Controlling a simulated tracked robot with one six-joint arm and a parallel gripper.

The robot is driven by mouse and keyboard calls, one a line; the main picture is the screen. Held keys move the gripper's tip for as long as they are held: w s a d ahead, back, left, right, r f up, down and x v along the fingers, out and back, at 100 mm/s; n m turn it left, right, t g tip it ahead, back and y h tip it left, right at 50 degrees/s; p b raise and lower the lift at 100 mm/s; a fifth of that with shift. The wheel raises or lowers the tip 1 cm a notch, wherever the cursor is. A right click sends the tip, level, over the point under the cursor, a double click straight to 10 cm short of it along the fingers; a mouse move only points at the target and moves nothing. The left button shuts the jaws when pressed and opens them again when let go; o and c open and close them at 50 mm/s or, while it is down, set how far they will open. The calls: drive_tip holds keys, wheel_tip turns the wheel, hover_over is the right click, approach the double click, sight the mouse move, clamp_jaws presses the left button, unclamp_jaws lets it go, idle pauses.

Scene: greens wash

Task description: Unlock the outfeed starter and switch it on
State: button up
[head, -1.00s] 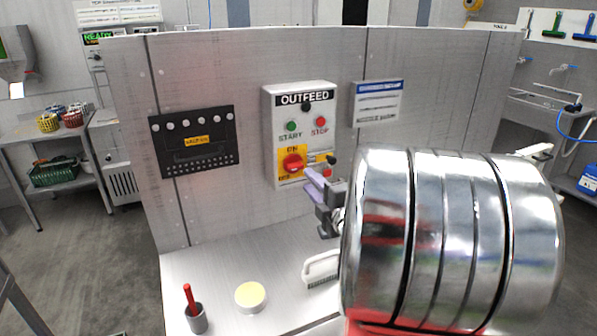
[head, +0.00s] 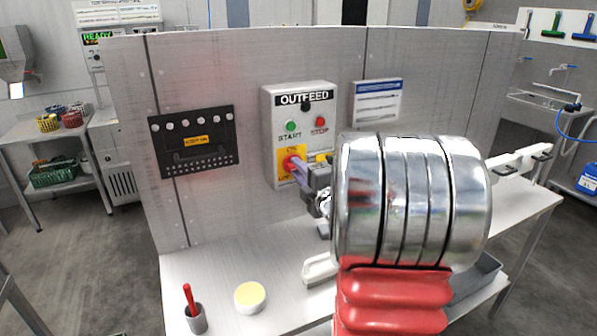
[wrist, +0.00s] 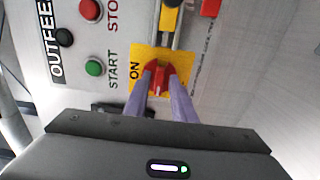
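The outfeed starter (head: 300,135) is a pale box on the grey panel, with a green START button (head: 291,126) and a red STOP button (head: 320,122). Its red rotary switch (wrist: 160,78) sits on a yellow plate (wrist: 137,58) marked ON. My gripper (wrist: 160,82) has its two purple fingers apart, one on each side of the switch handle; I cannot tell if they touch it. A yellow and dark part (wrist: 171,18) lies beside the plate; whether it is locked is unclear. My arm hides the box's lower right in the head view.
A black panel (head: 195,165) is left of the starter and a notice (head: 378,101) right of it. On the bench (head: 215,262) stand a grey cup (head: 196,320) with a red-handled tool, a round yellow-topped item (head: 250,297) and a white-handled brush (head: 318,269).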

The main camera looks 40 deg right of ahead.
clamp_jaws()
drive_tip(key=shift+f+m, duration=0.1)
drive_tip(key=shift+m, duration=0.3)
drive_tip(key=m, duration=1.7)
drive_tip(key=shift+a+f, duration=0.1)
drive_tip(key=shift+f, duration=0.1)
idle(0.4)
